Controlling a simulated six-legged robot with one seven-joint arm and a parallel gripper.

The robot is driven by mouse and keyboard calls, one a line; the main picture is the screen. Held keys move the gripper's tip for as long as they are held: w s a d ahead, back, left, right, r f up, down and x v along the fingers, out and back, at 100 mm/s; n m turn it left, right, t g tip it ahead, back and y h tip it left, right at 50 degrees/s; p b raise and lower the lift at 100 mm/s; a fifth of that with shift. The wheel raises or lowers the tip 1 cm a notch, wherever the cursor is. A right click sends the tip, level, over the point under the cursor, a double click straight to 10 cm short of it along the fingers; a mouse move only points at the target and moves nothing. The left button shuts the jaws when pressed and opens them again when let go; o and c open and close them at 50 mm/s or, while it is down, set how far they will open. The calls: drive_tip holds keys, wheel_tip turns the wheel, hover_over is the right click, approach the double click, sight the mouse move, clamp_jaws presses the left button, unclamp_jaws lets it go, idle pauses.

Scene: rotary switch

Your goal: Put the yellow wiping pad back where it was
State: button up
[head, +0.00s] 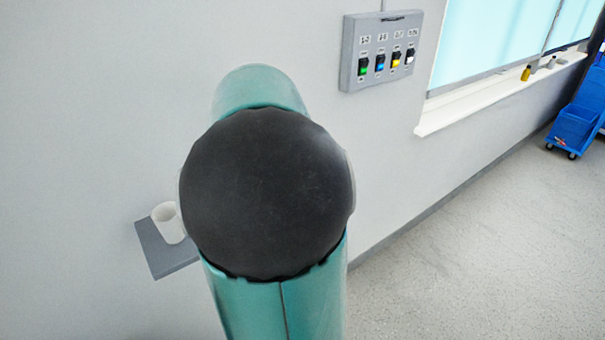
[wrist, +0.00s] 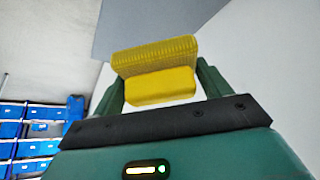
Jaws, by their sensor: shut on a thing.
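The yellow wiping pad (wrist: 155,53) shows in the wrist view between the two green fingers of my gripper (wrist: 160,78). The gripper is shut on it, and the pad's ribbed part sticks out past the fingers. A flat grey surface (wrist: 150,18) lies beyond the pad at the top of that view; I cannot tell whether the pad touches it. In the head view a small grey wall shelf (head: 158,252) is at the lower left, partly hidden by my arm. My arm also hides the gripper and the pad there.
A white cup (head: 168,222) stands on the shelf. A grey panel (head: 378,50) with several coloured switches is on the wall at upper right, beside a window sill (head: 480,103). A blue cart (head: 575,127) stands far right. Blue bins (wrist: 35,130) show in the wrist view. The floor at right is clear.

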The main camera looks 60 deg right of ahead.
drive_tip(key=s+d+f, duration=0.1)
drive_tip(key=d+f, duration=0.1)
drive_tip(key=d, duration=0.2)
drive_tip(key=s+d+f, duration=0.1)
drive_tip(key=d+f, duration=0.2)
drive_tip(key=d, duration=0.1)
drive_tip(key=s+d+f, duration=0.2)
drive_tip(key=d+f, duration=0.1)
drive_tip(key=d, duration=0.1)
drive_tip(key=shift+d+f, duration=0.1)
drive_tip(key=shift+d, duration=0.1)
drive_tip(key=shift+d+f, duration=0.4)
drive_tip(key=shift+f, duration=0.05)
drive_tip(key=shift+d+f, duration=0.15)
drive_tip(key=shift+f, duration=0.8)
drive_tip(key=shift+d+f, duration=0.15)
drive_tip(key=shift+f, duration=0.8)
drive_tip(key=shift+f, duration=0.15)
drive_tip(key=o, duration=1)
drive_tip(key=shift+c, duration=0.2)
